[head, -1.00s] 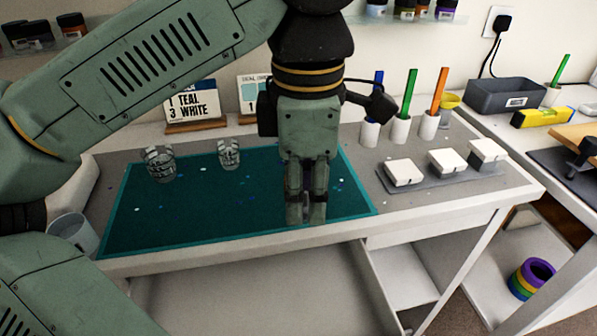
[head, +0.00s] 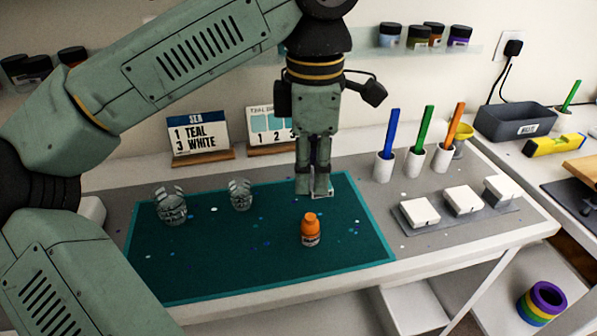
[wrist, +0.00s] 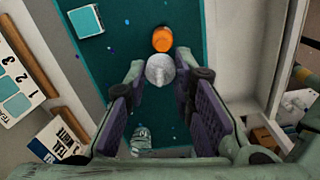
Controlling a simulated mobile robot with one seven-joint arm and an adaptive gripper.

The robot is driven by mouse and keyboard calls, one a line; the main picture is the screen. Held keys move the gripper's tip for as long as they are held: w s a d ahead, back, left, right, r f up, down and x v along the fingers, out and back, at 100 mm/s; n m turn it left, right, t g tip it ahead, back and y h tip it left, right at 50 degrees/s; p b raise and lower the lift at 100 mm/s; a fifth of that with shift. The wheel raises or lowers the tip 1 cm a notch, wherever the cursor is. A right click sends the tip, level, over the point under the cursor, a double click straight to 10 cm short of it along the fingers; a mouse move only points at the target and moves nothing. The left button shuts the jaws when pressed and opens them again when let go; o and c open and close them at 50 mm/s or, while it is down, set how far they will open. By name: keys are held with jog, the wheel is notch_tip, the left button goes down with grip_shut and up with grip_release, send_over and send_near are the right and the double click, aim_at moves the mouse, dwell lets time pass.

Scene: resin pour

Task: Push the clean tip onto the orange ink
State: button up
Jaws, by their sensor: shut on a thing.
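The orange ink (head: 311,231) is a small orange bottle with a dark label, standing upright on the teal mat. In the wrist view, its orange top (wrist: 162,39) shows just beyond my fingertips. My gripper (head: 313,190) points down above the mat, apart from the bottle and behind it in the head view. It is shut on a pale, round, translucent thing, which looks like the clean tip (wrist: 160,70). In the head view my fingers hide most or all of the held tip. The bottle and the tip are not touching.
Clear glass cups (head: 171,206) stand on the mat's left part. Two cards (head: 199,135) stand behind. White boxes (head: 463,199) and upright coloured sticks (head: 429,130) stand at right. The mat's front is clear.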

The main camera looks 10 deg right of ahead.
aim_at(310, 216)
jog(key=shift+s+f+b, duration=0.15)
jog(key=shift+f+b, duration=0.3)
jog(key=shift+f, duration=0.15)
jog(key=shift+f+b, duration=1.9)
jog(key=shift+f, duration=0.65)
jog(key=shift+f, duration=0.15)
jog(key=o, duration=0.8)
jog(key=shift+o, duration=0.4)
jog(key=o, duration=0.4)
